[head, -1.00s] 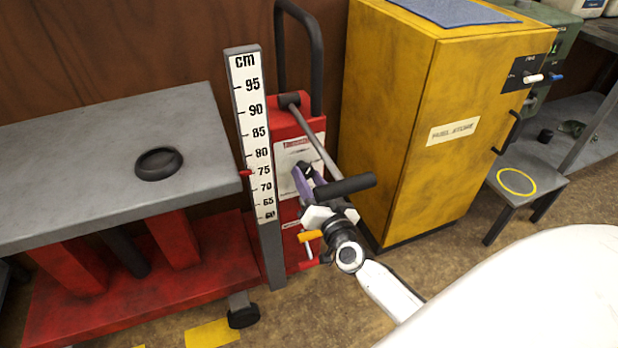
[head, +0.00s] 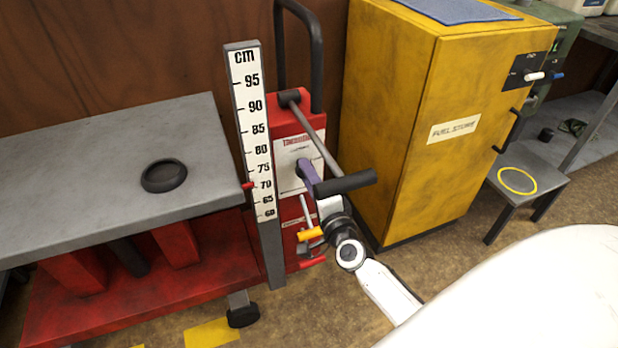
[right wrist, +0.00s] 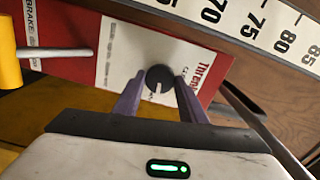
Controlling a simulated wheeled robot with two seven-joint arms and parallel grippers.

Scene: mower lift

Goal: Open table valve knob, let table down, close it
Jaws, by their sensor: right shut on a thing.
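The grey lift table (head: 85,165) stands at the left on its red base. Its red pointer (head: 247,185) is near the 70 mark on the white cm scale (head: 252,130). The black valve knob (right wrist: 159,78) sits on the white label panel of the red column. My right gripper (right wrist: 158,82) has its purple fingers on both sides of the knob and is shut on it. In the head view my right gripper (head: 308,175) hides the knob. My left gripper is not in view.
A grey bar with a black grip (head: 345,182) crosses in front of the column near my right wrist. A yellow-ended brake lever (head: 310,233) is just below. A black ring (head: 164,176) lies on the table. A yellow cabinet (head: 440,110) stands close on the right.

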